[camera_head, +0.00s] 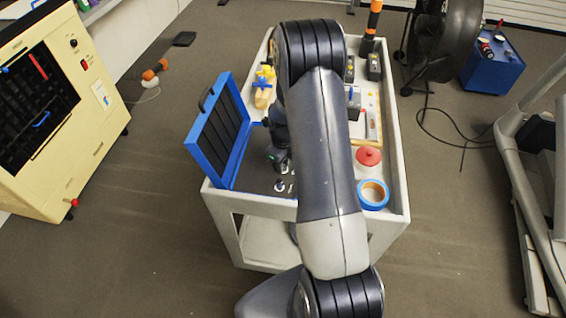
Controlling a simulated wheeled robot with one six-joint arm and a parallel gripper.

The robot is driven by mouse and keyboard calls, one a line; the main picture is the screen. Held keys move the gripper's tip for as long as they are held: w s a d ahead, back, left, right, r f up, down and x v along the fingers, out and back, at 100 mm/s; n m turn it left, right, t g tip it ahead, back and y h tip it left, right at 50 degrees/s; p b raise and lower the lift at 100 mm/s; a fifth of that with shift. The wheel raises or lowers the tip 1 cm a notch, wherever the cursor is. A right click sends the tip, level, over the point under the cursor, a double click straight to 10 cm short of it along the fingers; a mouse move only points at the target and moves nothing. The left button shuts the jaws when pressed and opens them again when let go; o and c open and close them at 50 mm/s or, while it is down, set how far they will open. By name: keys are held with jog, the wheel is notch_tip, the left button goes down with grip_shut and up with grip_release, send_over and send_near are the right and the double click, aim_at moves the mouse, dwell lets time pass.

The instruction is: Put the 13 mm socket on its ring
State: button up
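My arm reaches over a grey cart (400,170) and covers much of its top. My gripper (279,166) points down at the left of the arm, above the cart's near left part. Its fingers are too small and dark to tell whether they are open or shut, or hold anything. Small metallic pieces (280,185) stand on the dark surface just below the gripper. They may be sockets, but I cannot tell their sizes. I cannot make out the 13 mm socket or its ring. Part of that area is hidden behind the arm.
A blue case with a raised lid (219,138) stands left of the gripper. Right of the arm are a blue tape roll (373,194), a red-topped container (368,158) and a light tray (371,120). A yellow object (264,88) lies toward the back.

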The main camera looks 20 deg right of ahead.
jog(key=o, duration=0.4)
notch_tip(320, 180, up, 12)
jog(key=shift+r+b, duration=0.15)
jog(key=shift+b, duration=0.7)
